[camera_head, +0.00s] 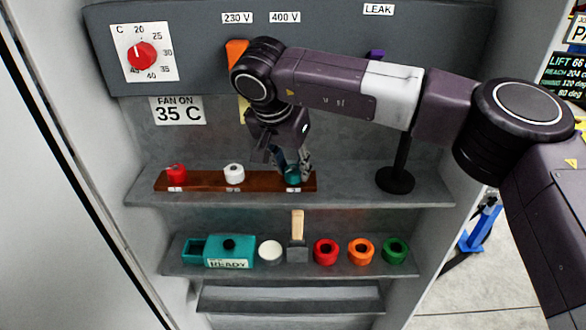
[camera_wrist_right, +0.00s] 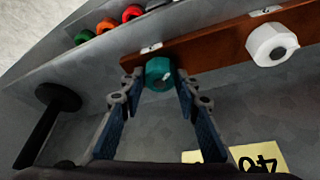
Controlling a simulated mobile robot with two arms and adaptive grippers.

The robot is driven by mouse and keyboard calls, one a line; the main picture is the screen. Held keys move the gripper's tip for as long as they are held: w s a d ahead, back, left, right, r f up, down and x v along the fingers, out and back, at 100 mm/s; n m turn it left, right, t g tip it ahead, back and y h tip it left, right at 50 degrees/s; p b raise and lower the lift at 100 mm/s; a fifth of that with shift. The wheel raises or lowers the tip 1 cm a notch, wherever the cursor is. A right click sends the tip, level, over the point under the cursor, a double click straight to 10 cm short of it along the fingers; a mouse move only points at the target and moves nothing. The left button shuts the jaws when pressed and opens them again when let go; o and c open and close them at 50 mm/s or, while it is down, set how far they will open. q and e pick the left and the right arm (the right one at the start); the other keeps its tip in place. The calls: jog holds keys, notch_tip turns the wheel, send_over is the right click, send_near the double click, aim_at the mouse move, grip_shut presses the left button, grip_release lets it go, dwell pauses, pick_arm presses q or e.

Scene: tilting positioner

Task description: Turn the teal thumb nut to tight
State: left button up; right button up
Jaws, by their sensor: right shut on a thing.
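The teal thumb nut (camera_head: 292,174) sits at the right end of a brown wooden strip (camera_head: 205,183) on the upper shelf. My right gripper (camera_head: 288,170) reaches down to it from above and is shut on it. In the right wrist view the teal nut (camera_wrist_right: 158,72) sits between the two fingertips (camera_wrist_right: 160,80), one on each side. A white nut (camera_head: 234,173) and a red nut (camera_head: 176,174) stand farther left on the strip. The small labels below the nuts are too small to read. My left gripper is not in view.
A black stand (camera_head: 395,180) rises from the shelf right of the strip. The lower shelf holds a teal box (camera_head: 230,255) marked READY, a white disc (camera_head: 270,251), a wooden-handled tool (camera_head: 297,228) and red, orange and green rings (camera_head: 395,250). A red dial (camera_head: 142,55) is above.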

jog(key=shift+a+m+h, duration=0.1)
jog(key=shift+m+h, duration=0.3)
jog(key=shift+m, duration=0.5)
jog(key=shift+r+m+g, duration=0.1)
jog(key=shift+m+g, duration=0.2)
jog(key=shift+m, duration=0.5)
jog(key=shift+w+a+m+g+h+p, duration=0.1)
jog(key=shift+m+g+h+p, duration=0.3)
jog(key=shift+m, duration=0.45)
jog(key=shift+w+m+g+h+p, duration=0.1)
jog(key=shift+m+g+h+p, duration=0.1)
jog(key=shift+m+p, duration=0.5)
jog(key=shift+m, duration=0.25)
jog(key=o, duration=1.1)
jog(key=shift+o, duration=0.2)
jog(key=shift+s, duration=0.1)
